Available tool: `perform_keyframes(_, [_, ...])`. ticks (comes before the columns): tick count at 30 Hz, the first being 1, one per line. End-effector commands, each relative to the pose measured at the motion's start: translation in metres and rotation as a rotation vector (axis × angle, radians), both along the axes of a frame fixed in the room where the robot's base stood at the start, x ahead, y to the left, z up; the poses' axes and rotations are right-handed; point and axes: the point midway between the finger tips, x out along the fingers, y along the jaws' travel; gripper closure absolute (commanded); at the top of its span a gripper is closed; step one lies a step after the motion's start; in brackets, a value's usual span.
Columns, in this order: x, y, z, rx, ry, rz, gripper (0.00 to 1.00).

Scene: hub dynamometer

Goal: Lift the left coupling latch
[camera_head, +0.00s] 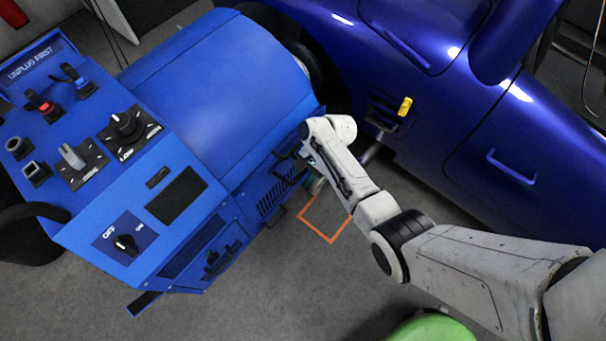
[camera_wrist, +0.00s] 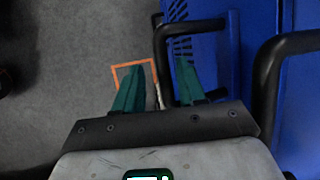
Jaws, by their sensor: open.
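The blue dynamometer housing (camera_head: 215,75) stands at left in the head view. A black bar handle (camera_wrist: 163,62) sticks out from its blue side in the wrist view. A second, thicker black bar (camera_wrist: 264,95) is at the right edge there. I cannot tell whether either bar is the left coupling latch. My gripper (camera_wrist: 157,72) is open, its two teal fingers apart. The near bar shows between the fingers in that view; whether it touches them is unclear. In the head view, my gripper is mostly hidden beneath my wrist, close to the housing's right side.
A shiny blue car (camera_head: 455,110) stands at right, with a yellow-tipped part (camera_head: 405,106) on its side. An orange square outline (camera_head: 331,241) marks the grey floor below my wrist. A green round object (camera_head: 432,329) is at the bottom edge. Open floor lies at lower middle.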

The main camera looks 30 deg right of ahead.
Motion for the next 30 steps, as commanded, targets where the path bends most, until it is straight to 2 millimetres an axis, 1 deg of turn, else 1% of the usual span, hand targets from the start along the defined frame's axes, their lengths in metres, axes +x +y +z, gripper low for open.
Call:
perform_keyframes(1, [0.0,-0.004,0.01,-0.001,-0.003,-0.002,0.6])
perform_keyframes(9, [-0.004,-0.026,0.056,-0.002,-0.002,-0.002,0.6])
perform_keyframes(12, [-0.006,-0.033,0.07,-0.001,-0.001,-0.002,0.6])
perform_keyframes(15, [-0.007,-0.038,0.08,-0.001,0.0,-0.001,0.6])
perform_keyframes(20, [-0.008,-0.042,0.087,0.0,0.001,-0.001,0.6])
perform_keyframes(30, [-0.008,-0.042,0.088,0.0,0.001,-0.001,0.6])
